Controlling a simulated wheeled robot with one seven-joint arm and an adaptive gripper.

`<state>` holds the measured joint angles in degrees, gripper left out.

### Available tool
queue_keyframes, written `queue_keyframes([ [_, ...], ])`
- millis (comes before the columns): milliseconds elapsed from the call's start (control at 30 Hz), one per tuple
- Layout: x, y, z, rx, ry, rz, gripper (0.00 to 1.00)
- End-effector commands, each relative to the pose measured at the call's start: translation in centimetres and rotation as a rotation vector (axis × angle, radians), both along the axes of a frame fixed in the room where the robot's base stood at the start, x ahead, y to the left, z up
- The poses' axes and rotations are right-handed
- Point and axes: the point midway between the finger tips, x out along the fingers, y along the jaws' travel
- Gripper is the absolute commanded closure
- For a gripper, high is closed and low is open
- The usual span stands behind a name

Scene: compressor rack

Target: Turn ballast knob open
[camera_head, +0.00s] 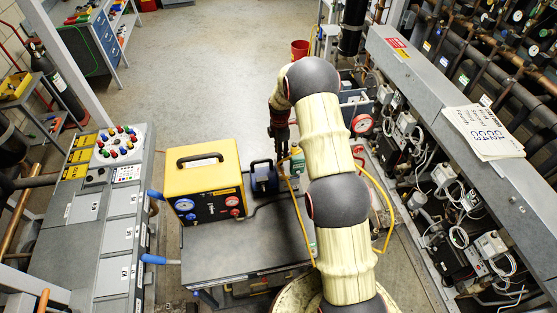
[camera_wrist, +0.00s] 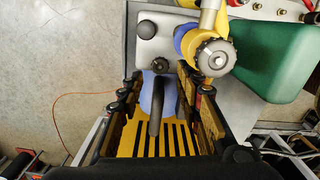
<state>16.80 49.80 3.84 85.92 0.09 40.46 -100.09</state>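A blue pump (camera_head: 264,177) stands on the grey cart, right of the yellow machine. In the wrist view its grey top carries a small black knob (camera_wrist: 159,65) and a round black cap (camera_wrist: 147,29). A larger grey ribbed knob (camera_wrist: 214,57) sits to their right on a yellow and blue fitting. No label shows which is the ballast knob. My gripper (camera_wrist: 168,88) has its fingers wide apart. A black handle (camera_wrist: 155,115) shows between them, and the small black knob appears just beyond the tips.
The yellow machine (camera_head: 204,185) with gauges stands close left of the pump. A green container (camera_wrist: 280,50) is right of the grey knob. A yellow hose (camera_head: 377,190) loops around my arm. The compressor rack (camera_head: 440,90) stands at right; open floor lies beyond the cart.

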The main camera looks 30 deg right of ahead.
Motion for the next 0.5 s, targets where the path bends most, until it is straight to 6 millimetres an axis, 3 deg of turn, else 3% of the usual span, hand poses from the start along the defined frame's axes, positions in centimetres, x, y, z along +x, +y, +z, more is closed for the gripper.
queue_keyframes([
  [367,0.0,0.0,-5.7,0.0,0.001,0.001,0.65],
  [500,0.0,0.1,-5.3,0.0,0.001,-0.167,0.65],
])
